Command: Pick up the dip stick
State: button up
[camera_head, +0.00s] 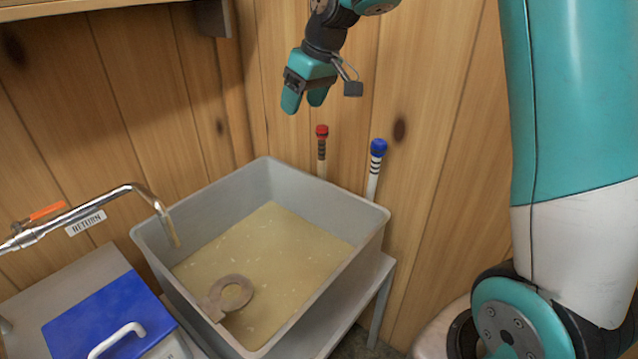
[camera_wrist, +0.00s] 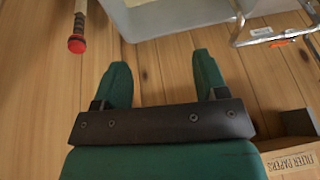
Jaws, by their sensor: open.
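Two upright sticks stand behind the grey tub's back right edge, against the wood wall: one with a red cap (camera_head: 321,131) and dark bands, one with a blue cap (camera_head: 378,147) and dark bands. I cannot tell which is the dip stick. Their lower ends are hidden behind the tub. My gripper (camera_head: 304,102) is open and empty, pointing down, above and slightly left of the red cap. In the wrist view the red-capped stick (camera_wrist: 76,44) is at the upper left, outside the open fingers (camera_wrist: 161,65). The blue-capped stick is not seen there.
The grey tub (camera_head: 352,202) holds yellowish liquid and a brown ring-shaped piece (camera_head: 236,293). A labelled pipe (camera_head: 100,207) with an orange-handled valve reaches over its left side. A blue lid (camera_head: 108,315) is at lower left. A filter papers box (camera_wrist: 293,160) shows in the wrist view.

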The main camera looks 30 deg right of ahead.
jog(key=m+t+h, duration=0.1)
jog(key=m, duration=0.1)
send_near(323, 137)
jog(key=shift+h, duration=0.3)
jog(key=p+x, duration=0.1)
jog(key=x, duration=0.1)
jog(key=w+p+x, duration=0.1)
jog(key=x, duration=0.2)
jog(key=shift+w+d+p, duration=0.15)
jog(key=shift+d+p, duration=0.1)
jog(key=shift+p, duration=0.05)
jog(key=shift+p+x, duration=1.1)
jog(key=shift+x, duration=2)
jog(key=shift+s+a, duration=0.1)
jog(key=shift+s, duration=0.15)
grip_shut()
